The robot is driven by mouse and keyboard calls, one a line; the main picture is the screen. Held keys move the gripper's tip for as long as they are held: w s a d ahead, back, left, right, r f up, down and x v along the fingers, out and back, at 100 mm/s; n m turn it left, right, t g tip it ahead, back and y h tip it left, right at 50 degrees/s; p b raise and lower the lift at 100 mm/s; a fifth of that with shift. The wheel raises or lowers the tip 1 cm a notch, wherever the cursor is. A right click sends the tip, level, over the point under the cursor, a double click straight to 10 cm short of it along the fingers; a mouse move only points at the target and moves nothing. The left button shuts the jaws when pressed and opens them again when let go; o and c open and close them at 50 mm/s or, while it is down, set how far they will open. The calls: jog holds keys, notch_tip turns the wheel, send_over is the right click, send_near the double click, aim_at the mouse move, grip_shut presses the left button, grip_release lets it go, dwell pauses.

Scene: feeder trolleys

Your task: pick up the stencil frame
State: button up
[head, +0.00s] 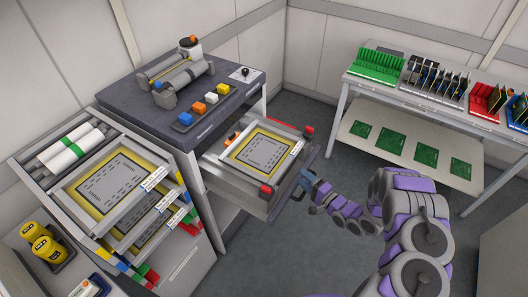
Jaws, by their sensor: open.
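A stencil frame (288,161) with a grey rim, yellow border and grey centre sheet lies flat on a pulled-out tray (228,182) at the middle. Red blocks stand at the tray's corners. A white label strip runs along the frame's right side. Similar stencil frames (82,206) are stacked in the cabinet at the left. My gripper (307,182) is open at the tray's right front edge, close to the handle there. It is apart from the stencil frame. The fingertips are small, and I cannot tell whether they touch the handle.
A dark-topped bench (135,95) behind holds a roller device (182,78) and several coloured blocks. A table (350,78) with circuit board racks stands right. Grey floor (330,240) is open around my arm.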

aim_at(288, 166)
jog(key=x, duration=0.6)
jog(key=shift+s+a, duration=0.2)
jog(key=shift+a, duration=0.15)
jog(key=shift+b+x, duration=0.7)
jog(key=shift+x, duration=1.7)
jog(key=shift+w+a+r, duration=0.15)
jog(key=shift+w+a, duration=0.05)
jog(key=shift+w, duration=0.25)
jog(key=shift+s+d, duration=0.1)
grip_shut()
